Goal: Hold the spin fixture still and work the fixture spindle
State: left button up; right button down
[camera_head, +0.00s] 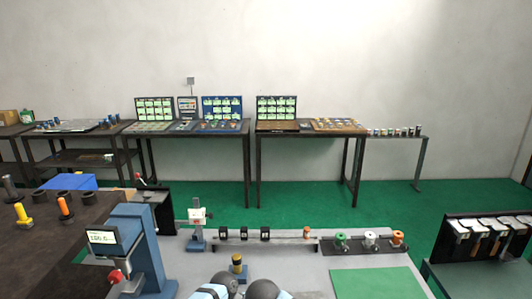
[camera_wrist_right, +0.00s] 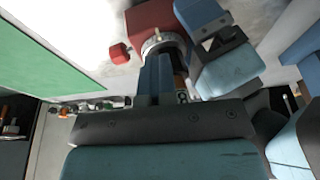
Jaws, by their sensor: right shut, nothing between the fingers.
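The spin fixture shows in the right wrist view as a red block (camera_wrist_right: 152,16) with a small red knob (camera_wrist_right: 119,54) at its side. A round metal spindle (camera_wrist_right: 160,42) stands out from the block. My right gripper (camera_wrist_right: 158,62) is shut and empty, its fingertips close to the spindle; whether they touch it I cannot tell. My left gripper (camera_wrist_right: 222,62) is beside the red block, to the right of my right fingers. Its fingertips are partly hidden, so its opening is unclear. In the head view, my dark rounded arm parts at the bottom hide this area.
A green mat (camera_head: 380,284) lies clear at right.

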jog(key=shift+s+d+f, duration=0.1)
jog(key=shift+s+f, duration=0.2)
jog(key=shift+f, duration=0.5)
notch_tip(320, 180, up, 7)
jog(key=shift+f, duration=0.2)
jog(key=shift+w+d+f+n+g, duration=0.25)
jog(key=shift+w+d+f+n, duration=0.45)
jog(key=shift+n, duration=1.35)
jog(key=shift+w+d+f+n+g, duration=0.35)
jog(key=shift+f+n, duration=0.6)
jog(key=shift+n, duration=1.05)
jog(key=shift+w+d+f+n+g, duration=0.2)
jog(key=shift+w+d+f+n, duration=0.5)
jog(key=shift+n, duration=1.35)
jog(key=shift+s+a+f, duration=0.1)
jog(key=shift+s+a, duration=0.1)
jog(key=shift+a, duration=0.1)
